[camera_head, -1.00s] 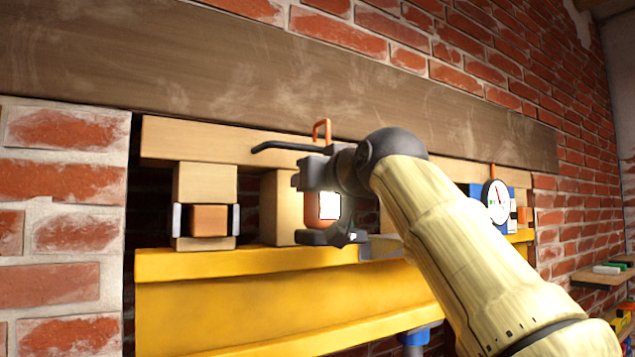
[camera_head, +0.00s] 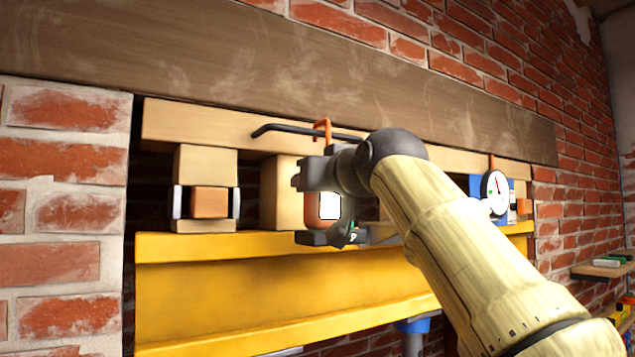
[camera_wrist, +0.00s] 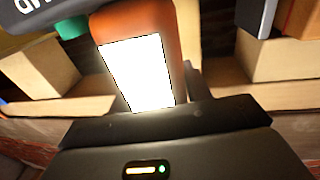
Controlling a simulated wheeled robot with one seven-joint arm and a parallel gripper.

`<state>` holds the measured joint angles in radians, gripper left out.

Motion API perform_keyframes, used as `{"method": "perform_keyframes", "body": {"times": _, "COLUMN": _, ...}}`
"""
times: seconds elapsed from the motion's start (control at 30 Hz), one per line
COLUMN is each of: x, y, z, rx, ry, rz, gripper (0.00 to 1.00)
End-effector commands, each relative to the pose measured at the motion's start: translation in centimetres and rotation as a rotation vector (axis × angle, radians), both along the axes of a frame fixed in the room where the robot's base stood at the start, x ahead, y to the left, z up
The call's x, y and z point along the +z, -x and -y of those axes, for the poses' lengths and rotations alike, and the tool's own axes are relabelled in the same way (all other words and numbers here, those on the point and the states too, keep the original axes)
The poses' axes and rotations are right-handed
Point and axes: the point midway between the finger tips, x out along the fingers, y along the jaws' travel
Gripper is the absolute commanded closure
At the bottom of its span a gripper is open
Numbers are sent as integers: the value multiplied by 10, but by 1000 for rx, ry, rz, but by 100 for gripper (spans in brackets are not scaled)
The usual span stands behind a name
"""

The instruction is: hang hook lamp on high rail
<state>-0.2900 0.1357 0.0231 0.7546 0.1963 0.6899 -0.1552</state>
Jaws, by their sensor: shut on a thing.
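The hook lamp (camera_head: 328,207) has an orange body, a bright white panel and an orange hook (camera_head: 322,128) on top. My gripper (camera_head: 318,208) is shut on the lamp body and holds it upright in front of the wall opening. In the wrist view the lamp (camera_wrist: 140,72) fills the space between the dark fingers. The high rail (camera_head: 285,129) is a thin black bar with a bent left end. The hook's top shows slightly above the rail and overlaps it in the picture. I cannot tell whether the hook touches or bears on the rail. My wrist hides the rail's right part.
A brown beam (camera_head: 200,60) spans above the opening, with a pale timber (camera_head: 195,123) under it. Wooden blocks (camera_head: 207,165) stand on a yellow beam (camera_head: 250,285) below. A round dial gauge (camera_head: 496,192) is to the right. Shelves (camera_head: 600,271) are at far right.

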Motion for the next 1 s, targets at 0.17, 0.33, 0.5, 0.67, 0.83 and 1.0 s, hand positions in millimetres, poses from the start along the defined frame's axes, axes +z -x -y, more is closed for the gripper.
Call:
{"method": "perform_keyframes", "body": {"times": 0.17, "x": 0, "y": 1, "z": 0, "rx": 0, "ry": -2, "rz": 4, "gripper": 100}}
{"method": "perform_keyframes", "body": {"times": 0.33, "x": 0, "y": 1, "z": 0, "rx": 0, "ry": -2, "rz": 4, "gripper": 100}}
{"method": "perform_keyframes", "body": {"times": 0.5, "x": 0, "y": 1, "z": 0, "rx": 0, "ry": -1, "rz": 3, "gripper": 38}}
{"method": "perform_keyframes", "body": {"times": 0.67, "x": -1, "y": 0, "z": 0, "rx": 0, "ry": -1, "rz": 2, "gripper": 26}}
{"method": "perform_keyframes", "body": {"times": 0.83, "x": -3, "y": 0, "z": 0, "rx": 0, "ry": 1, "rz": -3, "gripper": 26}}
{"method": "perform_keyframes", "body": {"times": 1.0, "x": -4, "y": 7, "z": 4, "rx": -1, "ry": 0, "rz": -1, "gripper": 26}}
